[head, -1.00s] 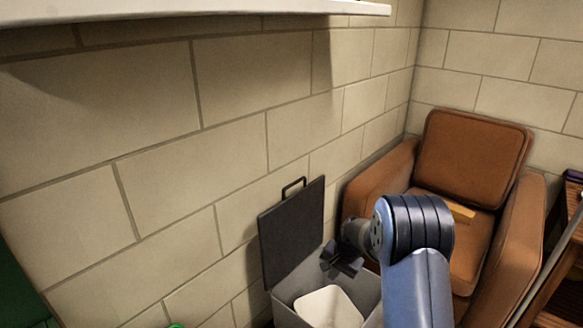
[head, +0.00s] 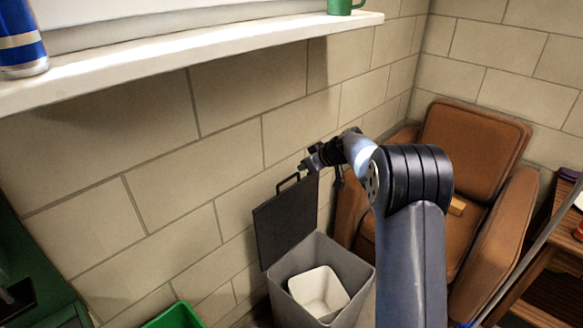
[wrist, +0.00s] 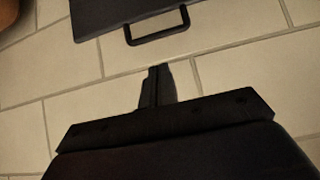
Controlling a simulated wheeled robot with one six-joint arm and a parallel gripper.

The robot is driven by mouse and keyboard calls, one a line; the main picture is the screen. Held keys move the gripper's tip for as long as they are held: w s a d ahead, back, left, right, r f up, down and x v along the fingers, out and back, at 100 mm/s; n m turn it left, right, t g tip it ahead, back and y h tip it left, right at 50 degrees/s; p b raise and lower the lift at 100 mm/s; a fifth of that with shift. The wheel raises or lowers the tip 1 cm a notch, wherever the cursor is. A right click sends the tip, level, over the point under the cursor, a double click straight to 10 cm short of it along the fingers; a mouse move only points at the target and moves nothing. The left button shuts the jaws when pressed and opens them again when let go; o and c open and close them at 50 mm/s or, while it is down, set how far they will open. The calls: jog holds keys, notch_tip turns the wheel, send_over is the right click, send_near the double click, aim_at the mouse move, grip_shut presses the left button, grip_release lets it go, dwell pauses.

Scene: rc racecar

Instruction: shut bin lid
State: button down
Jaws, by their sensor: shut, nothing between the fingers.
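The grey bin (head: 352,268) stands on the floor by the wall. Its dark lid (head: 285,222) is up, hinged on the bin's left side and leaning near the wall. A black loop handle (head: 288,182) is on the lid's top edge. A white inner container (head: 320,290) sits in the bin. My gripper (head: 306,166) is shut and empty, just above and right of the handle in the head view. In the wrist view my gripper (wrist: 158,70) points toward the wall, with the handle (wrist: 158,38) and lid edge (wrist: 95,30) beyond it, apart from the fingers.
A brown armchair (head: 475,140) stands right of the bin, behind my arm. A white shelf (head: 200,55) juts from the wall above, holding a blue can (head: 20,40) and a green mug (head: 345,6). A green container (head: 175,316) is at the lower left.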

jog(key=p+x, duration=0.1)
jog(key=x, duration=0.9)
jog(key=shift+s, duration=0.1)
jog(key=shift+d, duration=0.1)
